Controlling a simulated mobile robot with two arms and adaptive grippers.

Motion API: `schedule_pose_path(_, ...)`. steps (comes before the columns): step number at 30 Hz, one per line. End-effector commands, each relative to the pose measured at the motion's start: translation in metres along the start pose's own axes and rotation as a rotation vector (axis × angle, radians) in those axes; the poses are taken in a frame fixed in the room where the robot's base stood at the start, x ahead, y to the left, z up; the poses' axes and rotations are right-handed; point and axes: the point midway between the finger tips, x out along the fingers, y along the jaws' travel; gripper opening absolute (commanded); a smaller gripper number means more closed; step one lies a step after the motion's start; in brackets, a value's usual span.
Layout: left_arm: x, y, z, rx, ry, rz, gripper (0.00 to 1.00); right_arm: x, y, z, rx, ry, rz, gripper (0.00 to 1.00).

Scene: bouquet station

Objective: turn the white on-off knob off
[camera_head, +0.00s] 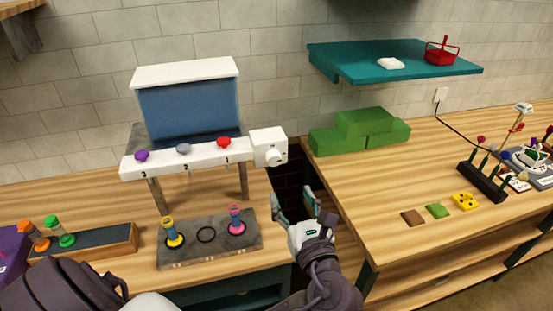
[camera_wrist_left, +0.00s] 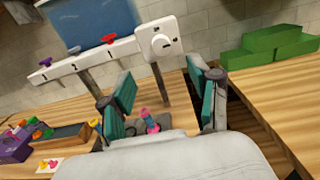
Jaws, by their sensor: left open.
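The white on-off knob (camera_head: 272,154) is on the front of a white box at the right end of the dispenser's white rail. In the left wrist view the round knob (camera_wrist_left: 160,45) shows beyond and above the gap between my fingers, with small dark marks on the box around it. I cannot tell its setting. My left gripper (camera_head: 295,198) is open and empty, below and slightly right of the knob in the head view, apart from it. Its two teal-padded fingers (camera_wrist_left: 160,80) also show in the left wrist view. My right gripper is not in view.
The rail carries purple, grey and red knobs (camera_head: 183,149). Below stands a grey holder (camera_head: 205,250) with yellow and pink pieces. Green blocks (camera_head: 362,131) lie on the right wooden table (camera_head: 350,185). A dark gap separates the tables. A teal shelf (camera_head: 340,62) hangs above.

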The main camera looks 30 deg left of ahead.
Motion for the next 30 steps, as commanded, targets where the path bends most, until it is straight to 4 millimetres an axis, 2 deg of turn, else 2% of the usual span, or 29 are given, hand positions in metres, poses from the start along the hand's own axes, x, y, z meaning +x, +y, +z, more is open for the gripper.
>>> schedule_pose_path(9,0.068,0.001,0.004,0.003,-0.003,0.003,0.62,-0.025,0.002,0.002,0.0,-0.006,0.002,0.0)
schedule_pose_path(15,0.102,0.0,0.003,0.002,-0.001,0.0,0.62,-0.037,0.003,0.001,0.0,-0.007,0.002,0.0)
schedule_pose_path(21,0.119,-0.001,0.0,0.0,0.001,-0.002,0.62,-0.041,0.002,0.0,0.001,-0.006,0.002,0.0)
schedule_pose_path(30,0.122,-0.001,-0.001,-0.001,0.002,-0.001,0.62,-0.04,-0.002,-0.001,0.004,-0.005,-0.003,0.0)
